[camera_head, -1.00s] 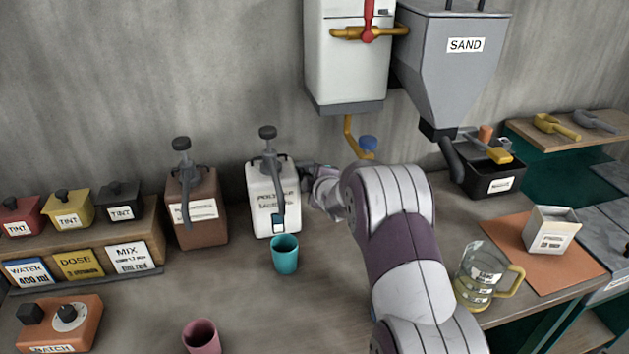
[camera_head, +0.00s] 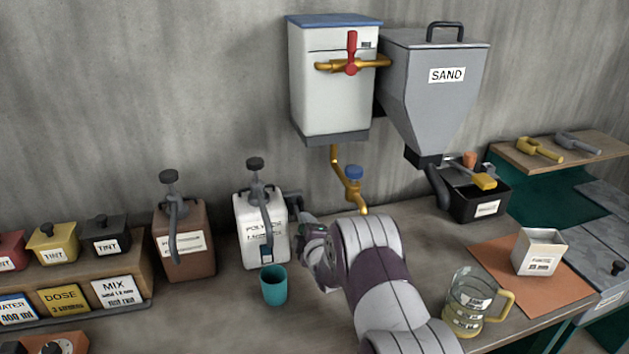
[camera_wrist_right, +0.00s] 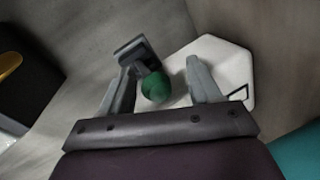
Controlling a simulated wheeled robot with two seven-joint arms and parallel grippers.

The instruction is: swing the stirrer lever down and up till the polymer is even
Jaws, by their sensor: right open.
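The white polymer container (camera_head: 246,236) with a black pump knob and grey spout stands on the bench, left of centre. My right gripper (camera_head: 304,217) is close at its right side, partly hidden by my arm. In the right wrist view a green ball knob (camera_wrist_right: 156,87) sits between the two fingers of my open right gripper (camera_wrist_right: 161,88), with gaps visible beside it. The white container (camera_wrist_right: 234,68) is just behind. The lever that bears the knob is mostly hidden, and I cannot tell its angle. The polymer itself is not visible. My left gripper is out of view.
A teal cup (camera_head: 274,287) stands before the container, and a brown container (camera_head: 184,243) is to its left. A wall tank (camera_head: 328,90) with a yellow pipe hangs above. A glass jug (camera_head: 468,300) stands right of my arm. A black bin (camera_head: 478,196) is behind.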

